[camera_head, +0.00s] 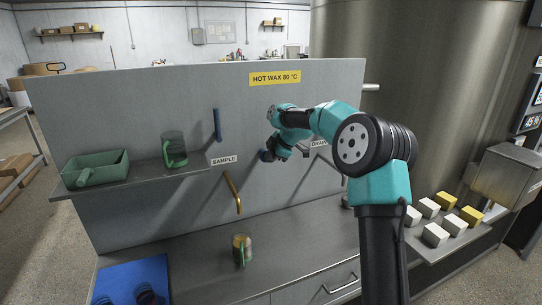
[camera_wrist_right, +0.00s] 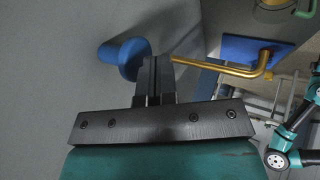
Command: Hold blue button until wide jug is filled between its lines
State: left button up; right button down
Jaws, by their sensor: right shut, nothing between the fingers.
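The blue button (camera_wrist_right: 115,54) sticks out from the grey panel in the right wrist view. My right gripper (camera_wrist_right: 152,75) is shut with nothing between its fingers; its tips are at the button and seem to touch it, though contact is hard to judge. In the head view my right gripper (camera_head: 268,155) is at the panel, right of the SAMPLE label. A jug (camera_head: 242,250) with a green handle and amber tones stands on the counter below the brass spout (camera_head: 234,188). Its lines and level are too small to read. My left gripper is not clearly seen.
A greenish jug (camera_head: 174,146) and a green tray (camera_head: 95,172) sit on the left shelf (camera_head: 140,178). A blue mat (camera_head: 130,275) lies front left, with dark items on it. White and yellow blocks (camera_head: 436,234) stand at right. The counter right of the jug is clear.

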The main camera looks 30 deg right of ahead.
jog(key=s+v, duration=0.1)
jog(key=v, duration=0.9)
jog(key=shift+s, duration=0.25)
jog(key=shift+a, duration=0.1)
